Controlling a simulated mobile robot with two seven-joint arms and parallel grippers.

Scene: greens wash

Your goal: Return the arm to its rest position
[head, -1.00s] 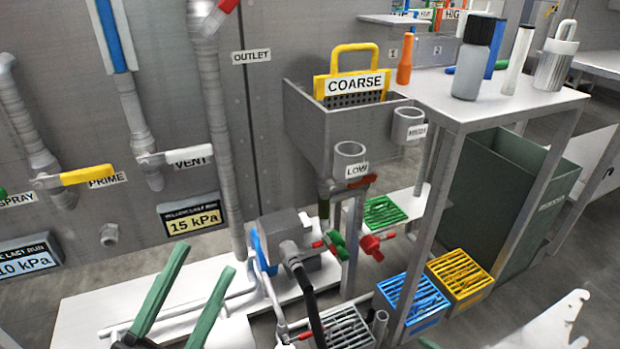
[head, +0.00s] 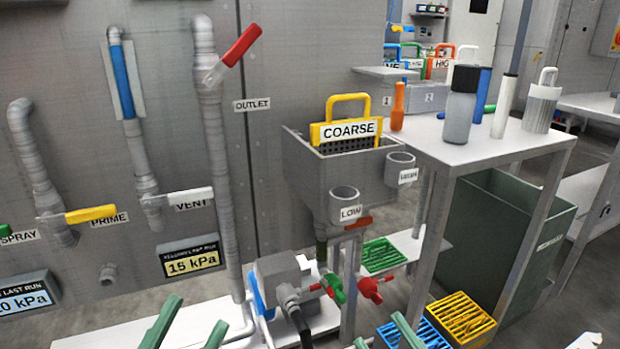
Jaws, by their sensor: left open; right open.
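My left gripper (head: 197,311) shows its two green fingers at the bottom edge, left of centre. They are spread apart with nothing between them. My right gripper (head: 379,328) shows two green fingertips at the bottom edge, right of centre, apart and empty in front of the blue crate. The rest of both arms is below the picture, so their pose cannot be told.
A grey tank (head: 315,185) holds a yellow-handled COARSE strainer (head: 348,131). Right of it is a table (head: 505,146) with bottles. Blue (head: 428,334) and yellow (head: 459,318) crates stand below. Pipes with PRIME (head: 90,214) and VENT (head: 188,196) handles line the wall.

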